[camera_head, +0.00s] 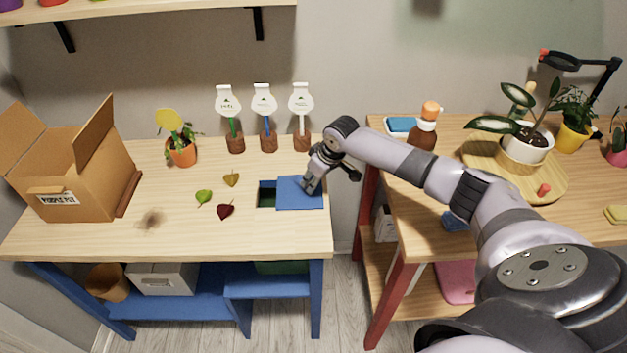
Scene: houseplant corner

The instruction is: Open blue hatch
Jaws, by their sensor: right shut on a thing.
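The blue hatch (300,193) is a flat blue panel in the right part of the left wooden table's top. To its left a dark opening (267,195) shows, so the panel is partly slid to the right. My left gripper is not in view.
Yellow, green and dark red leaves (225,210) lie left of the opening. Several signs on brown bases (236,143) stand behind it. A cardboard box (75,170) and a potted plant (182,152) stand further left. A gap separates the right table (430,230).

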